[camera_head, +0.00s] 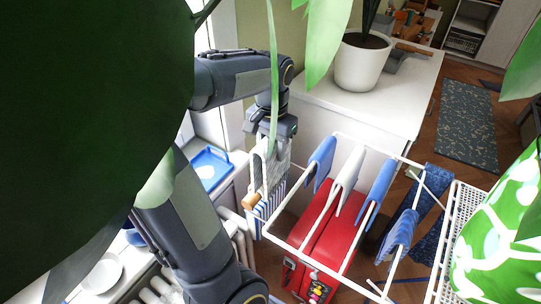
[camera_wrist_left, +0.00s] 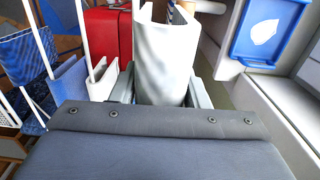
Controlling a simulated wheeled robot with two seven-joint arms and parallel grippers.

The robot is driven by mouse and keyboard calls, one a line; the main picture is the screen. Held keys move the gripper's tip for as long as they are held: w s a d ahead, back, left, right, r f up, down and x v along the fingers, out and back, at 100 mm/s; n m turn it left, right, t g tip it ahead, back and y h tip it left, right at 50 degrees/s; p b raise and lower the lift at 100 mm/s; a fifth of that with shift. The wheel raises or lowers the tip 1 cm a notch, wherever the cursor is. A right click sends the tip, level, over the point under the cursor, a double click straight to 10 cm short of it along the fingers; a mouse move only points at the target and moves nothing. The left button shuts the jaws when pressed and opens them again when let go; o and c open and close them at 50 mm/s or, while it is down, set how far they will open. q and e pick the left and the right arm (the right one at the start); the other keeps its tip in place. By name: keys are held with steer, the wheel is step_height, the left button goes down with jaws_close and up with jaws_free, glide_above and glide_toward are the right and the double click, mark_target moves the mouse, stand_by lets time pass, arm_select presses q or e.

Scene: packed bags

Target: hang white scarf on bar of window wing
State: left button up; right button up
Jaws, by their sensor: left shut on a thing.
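My left gripper (camera_head: 272,138) points down and is shut on a white scarf (camera_head: 270,168), which hangs below it beside the left end of the drying rack. In the left wrist view the scarf (camera_wrist_left: 165,62) hangs folded between the two fingers, with the red suitcase behind it. A white window frame (camera_head: 222,60) shows behind my arm at the upper left. I cannot make out the bar of the window wing; leaves and my arm cover much of that side. My right gripper is not in view.
A white drying rack (camera_head: 352,137) holds blue cloths (camera_head: 376,187) and a white cloth (camera_head: 348,178). A red suitcase (camera_head: 328,232) stands beneath. A blue tray (camera_head: 210,166) lies on the sill. A potted plant (camera_head: 361,65) stands on a white cabinet. Large leaves hide the left.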

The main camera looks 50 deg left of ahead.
arm_select(q)
step_height(320, 180, down, 2)
steer(key=shift+f+b, duration=0.15)
steer(key=shift+b, duration=0.25)
steer(key=shift+w+d, duration=0.15)
steer(key=shift+d, duration=0.3)
steer(key=b, duration=0.1)
glide_above(320, 218)
steer(key=shift+f+b, duration=6.7)
steer(key=shift+f, duration=2.4)
steer(key=o, duration=1.2)
steer(key=shift+c, duration=0.2)
